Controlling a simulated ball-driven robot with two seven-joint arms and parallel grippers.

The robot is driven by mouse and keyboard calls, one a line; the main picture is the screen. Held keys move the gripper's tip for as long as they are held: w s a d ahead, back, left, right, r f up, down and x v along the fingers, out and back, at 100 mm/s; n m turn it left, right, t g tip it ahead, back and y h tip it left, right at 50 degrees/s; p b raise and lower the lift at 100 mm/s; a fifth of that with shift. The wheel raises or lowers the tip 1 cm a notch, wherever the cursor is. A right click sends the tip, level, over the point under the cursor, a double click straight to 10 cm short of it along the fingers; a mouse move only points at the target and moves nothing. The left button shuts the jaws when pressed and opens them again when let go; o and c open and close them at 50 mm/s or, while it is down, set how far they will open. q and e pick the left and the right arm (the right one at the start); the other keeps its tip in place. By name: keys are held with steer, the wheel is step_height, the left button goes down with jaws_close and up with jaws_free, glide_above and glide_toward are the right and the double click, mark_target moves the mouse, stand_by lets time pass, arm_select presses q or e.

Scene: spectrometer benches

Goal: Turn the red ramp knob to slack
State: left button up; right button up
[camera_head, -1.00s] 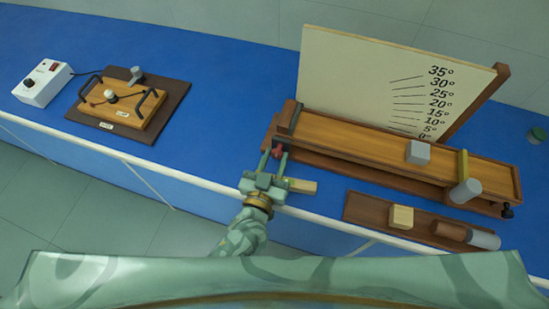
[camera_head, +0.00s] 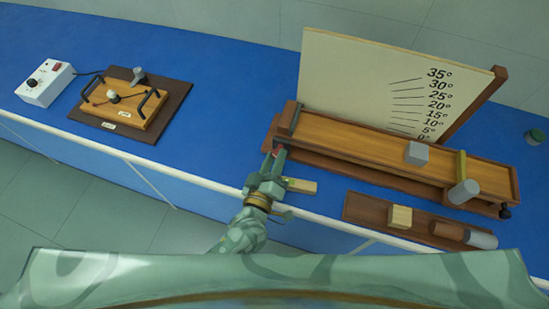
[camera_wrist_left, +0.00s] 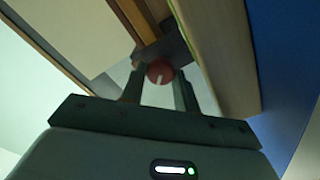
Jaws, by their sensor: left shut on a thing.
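The red knob (camera_wrist_left: 160,72) shows in the left wrist view with a white mark on its face, between the two fingers of my left gripper (camera_wrist_left: 159,88). The fingers are shut on it. In the head view the red knob (camera_head: 278,152) is a small patch at the left end of the wooden ramp (camera_head: 360,142), mostly hidden by my left gripper (camera_head: 273,160). The ramp lies low in front of the angle board (camera_head: 385,80). A grey block (camera_head: 417,153) rests on the ramp. My right gripper is not in view.
A brown tray (camera_head: 357,208) holds a pale wooden block (camera_head: 400,217) and a cylinder (camera_head: 465,235). A white box (camera_head: 45,84) and a wooden apparatus (camera_head: 140,118) stand at the left. Blue bench top lies clear between.

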arm_select(q)
steer(key=n, duration=0.3)
steer(key=shift+f+n, duration=0.1)
steer(key=shift+n, duration=0.3)
steer(key=n, duration=0.3)
steer(key=shift+f+n+b, duration=0.1)
steer(key=shift+n+b, duration=0.2)
steer(key=shift+b, duration=0.05)
steer(key=n+b, duration=0.1)
steer(key=n, duration=0.3)
steer(key=shift+f, duration=0.1)
steer(key=shift+n+b, duration=0.4)
steer(key=shift+n, duration=1.1)
steer(key=o, duration=0.9)
steer(key=shift+s, duration=0.1)
steer(key=shift+o, duration=0.2)
